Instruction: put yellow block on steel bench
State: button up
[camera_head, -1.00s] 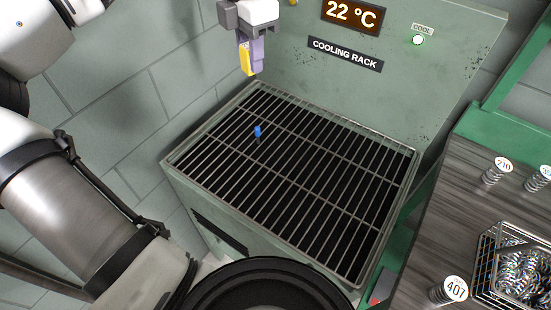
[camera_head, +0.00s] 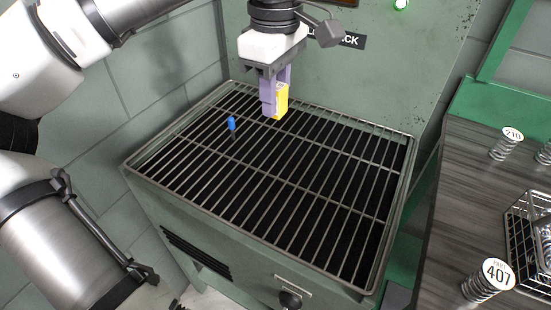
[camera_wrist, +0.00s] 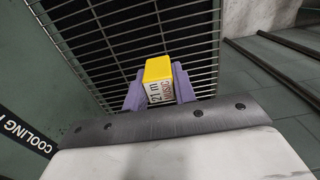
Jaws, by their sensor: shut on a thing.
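The yellow block (camera_head: 281,99) is held between the purple fingers of my gripper (camera_head: 275,97), above the back part of the cooling rack. In the wrist view, the yellow block (camera_wrist: 159,72) has a white label with dark lettering and sits between both purple fingers (camera_wrist: 160,90). The grating lies below it, with a gap. No surface named as a steel bench can be identified for sure; a dark wood-grained top (camera_head: 470,190) with a green frame stands at the right.
The cooling rack (camera_head: 300,262) is a wire grate on a green cabinet. A small blue piece (camera_head: 231,124) stands on its left part. Springs with tags 210 (camera_head: 505,146) and 407 (camera_head: 485,283) and a wire basket (camera_head: 520,238) of springs occupy the right top.

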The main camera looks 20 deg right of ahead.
aim_at(275, 172)
notch_tip(275, 172, down, 14)
jog(key=shift+f+b, duration=0.1)
jog(key=shift+b, duration=0.45)
jog(key=shift+f, duration=0.15)
jog(key=o, duration=0.9)
jog(key=shift+o, duration=0.2)
notch_tip(275, 172, up, 12)
jog(key=shift+r+p, duration=0.15)
jog(key=shift+p, duration=0.4)
